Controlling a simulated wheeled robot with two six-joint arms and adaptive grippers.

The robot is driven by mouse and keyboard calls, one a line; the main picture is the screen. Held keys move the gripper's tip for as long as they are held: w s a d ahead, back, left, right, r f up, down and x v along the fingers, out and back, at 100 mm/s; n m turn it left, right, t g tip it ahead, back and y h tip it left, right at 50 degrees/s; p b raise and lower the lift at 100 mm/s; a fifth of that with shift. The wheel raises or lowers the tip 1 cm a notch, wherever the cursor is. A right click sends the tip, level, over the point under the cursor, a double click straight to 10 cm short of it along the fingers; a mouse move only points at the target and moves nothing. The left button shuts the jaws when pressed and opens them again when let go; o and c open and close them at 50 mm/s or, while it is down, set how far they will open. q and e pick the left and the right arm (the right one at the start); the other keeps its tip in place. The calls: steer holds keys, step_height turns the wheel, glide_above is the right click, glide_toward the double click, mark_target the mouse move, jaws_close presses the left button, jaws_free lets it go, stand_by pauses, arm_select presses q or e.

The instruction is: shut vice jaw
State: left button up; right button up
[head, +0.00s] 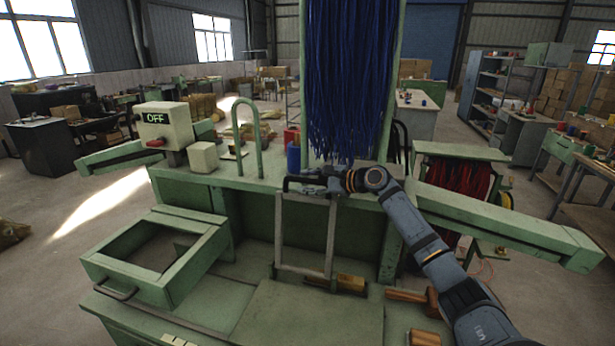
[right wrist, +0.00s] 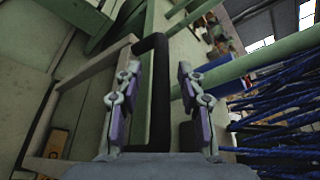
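A black U-shaped handle (head: 292,181) sits at the front edge of the green workbench, on top of a pale rectangular frame (head: 278,235) that hangs down the bench front. I take these to be the vice jaw parts, but the jaw opening itself cannot be made out. My right gripper (head: 318,184) is at the handle, coming in from the right. In the right wrist view, its two fingers (right wrist: 158,75) are apart, with the black handle (right wrist: 160,110) between them and a visible gap on the right side. My left gripper is not in view.
Blue bristles (head: 350,75) hang between green posts behind the gripper. A green hoop (head: 258,125) and a switch box (head: 165,125) reading OFF stand at left. An open drawer frame (head: 105,270) juts out front left. A wooden-handled mallet (head: 410,296) lies front right.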

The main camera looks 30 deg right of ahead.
jaws_close()
stand_by(0.3)
steer(key=shift+a, duration=0.1)
